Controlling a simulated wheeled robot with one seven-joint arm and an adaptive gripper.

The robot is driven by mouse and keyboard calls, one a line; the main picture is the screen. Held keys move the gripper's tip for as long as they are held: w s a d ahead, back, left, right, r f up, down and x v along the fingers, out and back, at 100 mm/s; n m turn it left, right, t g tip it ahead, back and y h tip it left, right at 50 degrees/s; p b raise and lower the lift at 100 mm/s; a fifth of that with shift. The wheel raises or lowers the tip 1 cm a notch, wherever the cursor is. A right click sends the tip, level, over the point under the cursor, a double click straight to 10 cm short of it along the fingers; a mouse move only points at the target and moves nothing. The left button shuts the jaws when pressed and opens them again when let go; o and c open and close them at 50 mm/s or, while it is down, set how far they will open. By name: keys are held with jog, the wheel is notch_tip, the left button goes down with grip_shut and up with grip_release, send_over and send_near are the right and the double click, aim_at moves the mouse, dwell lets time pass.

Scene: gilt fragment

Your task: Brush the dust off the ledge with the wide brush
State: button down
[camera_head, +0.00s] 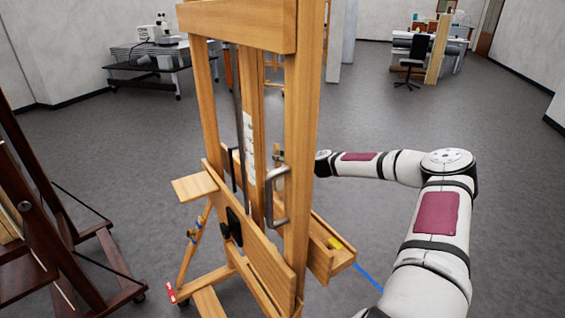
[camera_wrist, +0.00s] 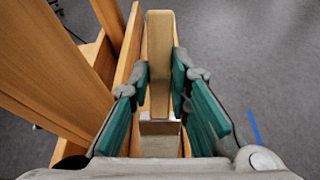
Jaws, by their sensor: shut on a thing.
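The wide brush (camera_wrist: 159,45) has a flat pale wooden handle, a metal ferrule and pale bristles (camera_wrist: 160,147). My gripper (camera_wrist: 160,76) is shut on its handle, with a green-padded finger on each side. The handle points up in the wrist view and the bristles point towards the palm. A wooden easel (camera_head: 302,110) stands in the middle of the head view, and its post hides most of my gripper. The easel's ledge (camera_head: 322,262) juts out at its lower right. In the wrist view, wooden boards (camera_wrist: 126,62) run just left of and below the brush. I cannot make out any dust.
A yellow item (camera_head: 335,243) lies on the ledge. A metal handle (camera_head: 280,198) sticks out from the easel. A dark wooden easel (camera_head: 75,225) stands at the left. A blue strip (camera_head: 368,276) lies on the grey floor. Open floor surrounds the easel at the back and right.

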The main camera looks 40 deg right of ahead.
notch_tip(320, 180, up, 7)
jog(key=p, duration=0.2)
jog(key=shift+f, duration=0.2)
jog(key=shift+w, duration=0.1)
dwell(0.5)
